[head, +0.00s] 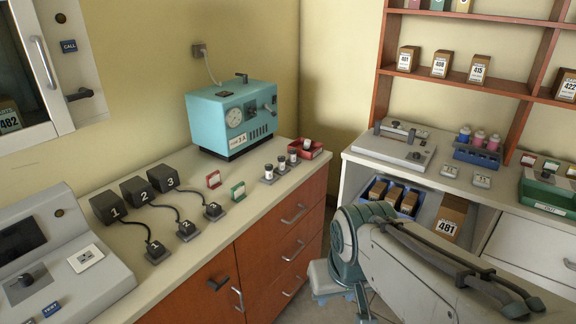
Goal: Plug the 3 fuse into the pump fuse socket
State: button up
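A teal box-shaped machine (232,120) with a round gauge, a dark knob and a white label that seems to read "3 A" stands at the back of the left counter; it may be the pump. I cannot make out its fuse socket for sure. My arm crosses the lower right, but my gripper's fingertips do not show.
Black boxes numbered 1, 2 and 3 (165,178) are cabled to small numbered blocks (213,211) on the left counter (187,236). Red and green cards and a red tray (310,150) are nearby. A grey console (62,262) stands front left. The right bench holds a blue rack (477,152).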

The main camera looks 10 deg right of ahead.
aim_at(293, 151)
jog(key=z, duration=1.05)
jog(key=i, duration=1.8)
jog(key=u, duration=0.95)
jog(key=i, duration=0.45)
jog(key=u, duration=0.45)
